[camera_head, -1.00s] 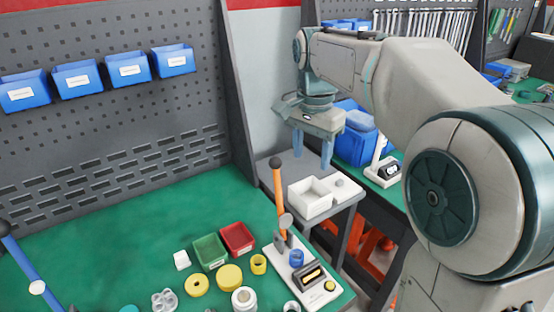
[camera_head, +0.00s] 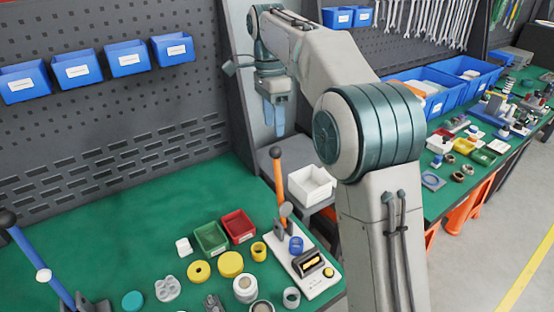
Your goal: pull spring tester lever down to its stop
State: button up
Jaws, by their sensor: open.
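The tester with the orange lever (camera_head: 279,182) stands on the green bench, right of centre. Its lever is raised, nearly upright, with a black ball knob (camera_head: 275,152) on top. Its white base (camera_head: 320,284) carries a small dark display unit (camera_head: 308,263) and a blue ring-like part (camera_head: 296,245). My gripper (camera_head: 274,116) hangs with its pale blue fingers pointing down, above and behind the knob in the picture. It is open and empty, apart from the lever.
A second device with a blue lever (camera_head: 40,268) stands at the left. Red (camera_head: 238,226) and green (camera_head: 210,238) bins and yellow rings (camera_head: 230,264) lie left of the tester. A white box (camera_head: 312,185) sits on the grey side stand. The dark pegboard (camera_head: 110,110) rises behind the bench.

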aim_at(276, 158)
jog(key=f, duration=0.3)
jog(key=s+f, duration=0.1)
jog(key=f, duration=0.6)
jog(key=shift+s+d+f+b, duration=0.15)
jog(key=shift+d+f+b, duration=0.1)
jog(key=shift+d+b, duration=0.05)
jog(key=shift+c, duration=0.3)
